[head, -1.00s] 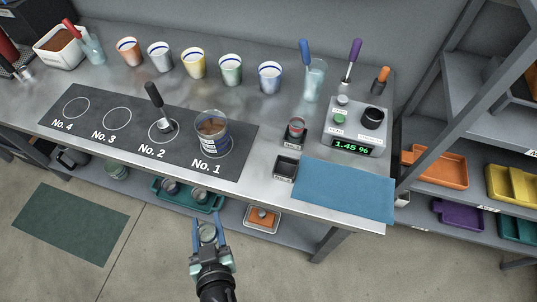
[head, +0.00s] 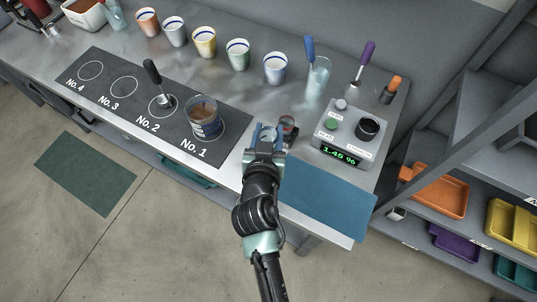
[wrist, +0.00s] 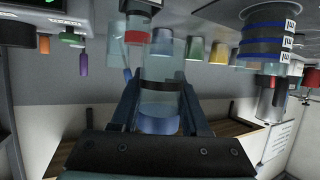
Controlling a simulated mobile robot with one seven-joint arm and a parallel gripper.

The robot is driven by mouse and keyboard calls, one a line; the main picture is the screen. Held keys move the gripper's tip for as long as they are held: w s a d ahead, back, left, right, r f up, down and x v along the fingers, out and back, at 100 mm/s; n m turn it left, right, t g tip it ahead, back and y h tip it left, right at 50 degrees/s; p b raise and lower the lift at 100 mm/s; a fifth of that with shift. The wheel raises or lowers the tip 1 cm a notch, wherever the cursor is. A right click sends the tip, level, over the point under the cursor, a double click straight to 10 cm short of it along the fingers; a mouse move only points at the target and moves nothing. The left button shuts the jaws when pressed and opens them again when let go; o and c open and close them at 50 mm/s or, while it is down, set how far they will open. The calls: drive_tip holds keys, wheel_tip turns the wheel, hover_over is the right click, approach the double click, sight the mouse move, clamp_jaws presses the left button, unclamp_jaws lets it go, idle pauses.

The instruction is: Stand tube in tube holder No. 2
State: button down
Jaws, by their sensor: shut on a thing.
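My gripper (head: 266,134) is at the counter's front edge, left of the small dark cup with red in it (head: 288,128). In the wrist view, which looks upside down, it is shut on a clear tube (wrist: 160,104) with a dark band and a bluish end between the fingers. In the head view the fingers mostly hide the tube. The spot labelled No. 2 (head: 148,125) is a ring on the dark mat (head: 110,102). I cannot tell whether this spot is the tube holder.
A jar with brown contents (head: 205,122) stands on No. 1. Rings No. 3 and No. 4 are bare. Several coloured cups (head: 204,43) line the back. A meter (head: 350,135) and a blue mat (head: 325,203) are to the right. A glass with a blue-handled tool (head: 316,84) stands behind.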

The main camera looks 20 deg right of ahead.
wheel_tip(320, 180, down, 8)
drive_tip(key=shift+f+b, duration=0.25)
drive_tip(key=shift+b, duration=0.75)
drive_tip(key=shift+f, duration=0.2)
drive_tip(key=shift+c, duration=2)
unclamp_jaws()
drive_tip(key=shift+r, duration=0.1)
